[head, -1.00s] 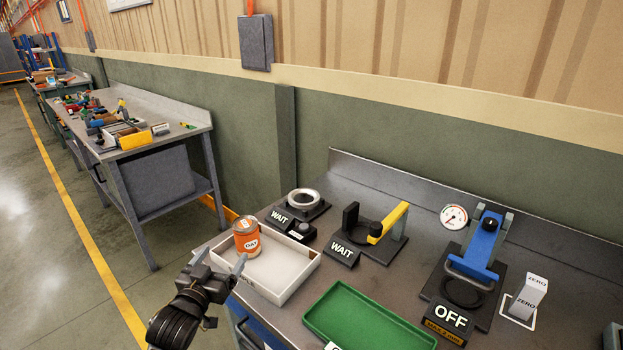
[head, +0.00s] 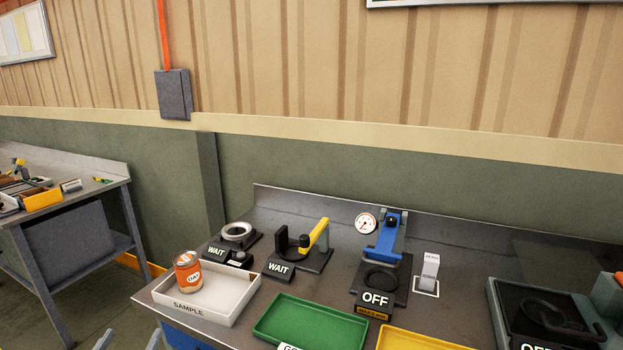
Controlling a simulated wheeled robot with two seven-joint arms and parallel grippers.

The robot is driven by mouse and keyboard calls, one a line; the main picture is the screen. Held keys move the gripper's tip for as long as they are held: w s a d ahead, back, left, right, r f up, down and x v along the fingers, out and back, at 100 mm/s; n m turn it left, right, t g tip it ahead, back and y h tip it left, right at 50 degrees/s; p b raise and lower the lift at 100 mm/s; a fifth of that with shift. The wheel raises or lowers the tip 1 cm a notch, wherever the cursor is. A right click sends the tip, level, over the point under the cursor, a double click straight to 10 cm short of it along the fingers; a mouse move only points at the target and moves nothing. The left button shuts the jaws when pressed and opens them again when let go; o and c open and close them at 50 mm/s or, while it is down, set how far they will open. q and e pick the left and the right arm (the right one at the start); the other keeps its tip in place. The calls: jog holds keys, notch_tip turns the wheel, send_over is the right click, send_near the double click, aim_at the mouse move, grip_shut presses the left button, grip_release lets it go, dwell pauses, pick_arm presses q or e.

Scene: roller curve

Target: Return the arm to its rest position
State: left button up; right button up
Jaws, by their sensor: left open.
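My left gripper (head: 129,340) shows only as two grey fingertips at the bottom left edge of the head view. They are spread apart with nothing between them; the rest of the gripper is cut off by the frame. An orange can (head: 188,272) with a white label stands upright at the left end of the white SAMPLE tray (head: 206,313). The fingertips are lower in the picture than the can and tray, and apart from them. My right gripper is not in view.
The workbench (head: 330,216) holds a green tray (head: 311,325), a yellow tray (head: 420,341), two fixtures marked WAIT, a blue-handled press (head: 388,238) marked OFF, a pressure gauge (head: 365,223) and a dark machine (head: 545,318) at right. Another bench (head: 75,235) stands at left.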

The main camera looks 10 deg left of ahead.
pick_arm(q)
notch_tip(320, 180, down, 21)
jog(key=s+a+m+g, duration=0.1)
jog(key=a+m+g, duration=0.1)
jog(key=g, duration=0.2)
jog(key=s+d+f+m+g, duration=0.15)
jog(key=s+f, duration=0.25)
jog(key=f, duration=0.5)
jog(key=s+f+g, duration=0.3)
jog(key=s+f, duration=0.1)
jog(key=f, duration=0.5)
jog(key=s+d+f+g+h, duration=0.2)
jog(key=s+d+f+g, duration=0.25)
jog(key=s+f, duration=0.95)
jog(key=s+d+f+g, duration=0.1)
jog(key=s+d+f, duration=0.1)
jog(key=s, duration=0.4)
jog(key=s+d+f+g+h, duration=0.1)
jog(key=s+d+f, duration=0.2)
jog(key=s+d, duration=0.2)
jog(key=s+d+f+m+g, duration=0.1)
jog(key=s+d+f, duration=0.1)
jog(key=s+d, duration=0.2)
jog(key=s, duration=0.3)
jog(key=shift+f+g, duration=0.3)
jog(key=shift+f, duration=0.1)
jog(key=shift+w+d, duration=0.1)
jog(key=shift+w, duration=0.05)
